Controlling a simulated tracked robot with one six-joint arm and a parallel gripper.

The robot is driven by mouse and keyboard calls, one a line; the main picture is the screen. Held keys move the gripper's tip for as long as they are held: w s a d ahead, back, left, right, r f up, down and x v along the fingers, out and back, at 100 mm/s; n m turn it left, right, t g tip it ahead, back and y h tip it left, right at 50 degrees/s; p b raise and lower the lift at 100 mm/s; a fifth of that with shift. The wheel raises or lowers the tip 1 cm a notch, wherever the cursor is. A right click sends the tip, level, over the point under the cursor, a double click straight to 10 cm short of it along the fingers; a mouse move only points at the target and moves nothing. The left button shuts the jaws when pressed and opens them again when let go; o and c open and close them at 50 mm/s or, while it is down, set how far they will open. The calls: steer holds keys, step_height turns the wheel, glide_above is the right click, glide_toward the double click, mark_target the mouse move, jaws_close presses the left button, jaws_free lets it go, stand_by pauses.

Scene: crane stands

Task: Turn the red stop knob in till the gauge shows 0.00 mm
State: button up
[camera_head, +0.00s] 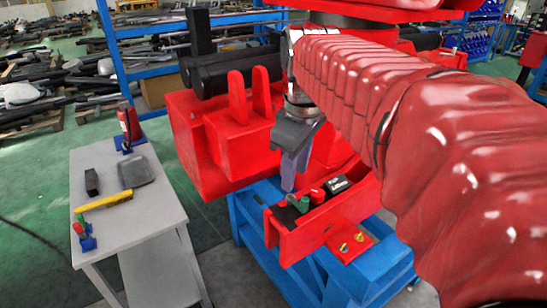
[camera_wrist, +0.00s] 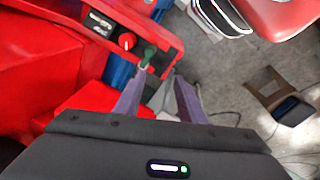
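The red stop knob (camera_head: 317,196) sits in a red tray-like housing (camera_head: 290,240) on the blue stand. It also shows in the wrist view (camera_wrist: 127,41), with a white mark on it. A dark green knob (camera_head: 302,204) is beside it, also in the wrist view (camera_wrist: 148,56). A black gauge (camera_head: 337,185) with a pale display is on the other side of the red knob. It shows in the wrist view (camera_wrist: 98,23), but its digits are too small to read. My gripper (camera_head: 288,188) points down near the knobs. In the wrist view its fingers (camera_wrist: 160,82) are apart, nearest the green knob, with nothing clearly between them.
A red plate with two yellow parts (camera_head: 351,245) lies at the stand's front. A grey table (camera_head: 140,215) at left holds a yellow tool (camera_head: 105,201), a dark tray (camera_head: 135,172) and small coloured items. Red machine blocks (camera_head: 235,145) rise close behind my gripper.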

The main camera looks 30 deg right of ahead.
mark_target(318, 191)
steer(key=w+d+r+n+g, duration=0.2)
steer(key=w+d+n, duration=0.2)
steer(key=d, duration=0.5)
steer(key=shift+d+y, duration=0.3)
steer(key=shift+d, duration=0.1)
step_height(318, 191, down, 14)
steer(key=shift+r, duration=0.15)
stand_by(0.4)
steer(key=shift+w, duration=0.1)
steer(key=c, duration=0.8)
